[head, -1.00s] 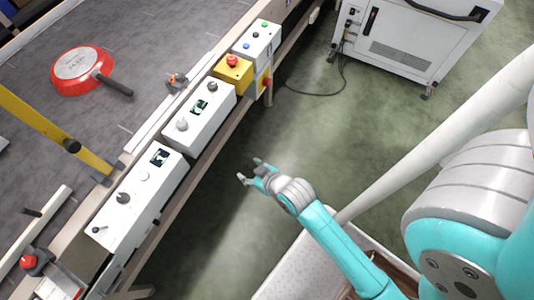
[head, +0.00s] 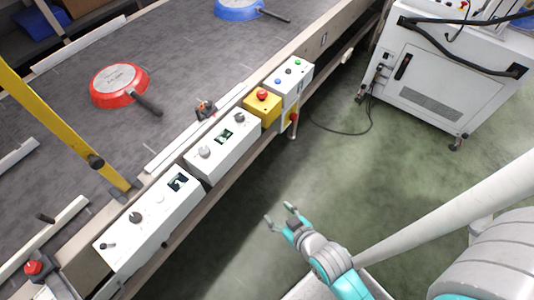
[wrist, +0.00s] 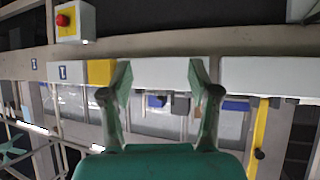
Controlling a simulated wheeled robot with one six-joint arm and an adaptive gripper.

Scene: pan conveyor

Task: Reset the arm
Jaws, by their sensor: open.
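My gripper (head: 281,216) is open and empty in the head view. It is held over the green floor, to the right of the conveyor's control boxes and apart from them. In the wrist view my gripper (wrist: 160,80) shows its two fingers spread, with nothing between them. My turquoise and grey arm reaches in from the lower right of the head view.
A red pan (head: 119,85) and a blue pan (head: 238,9) lie on the grey conveyor (head: 180,50). White control boxes (head: 150,225) and a yellow button box (head: 262,106) line its edge. A white cabinet (head: 440,85) stands upper right. Open floor (head: 370,185) lies between.

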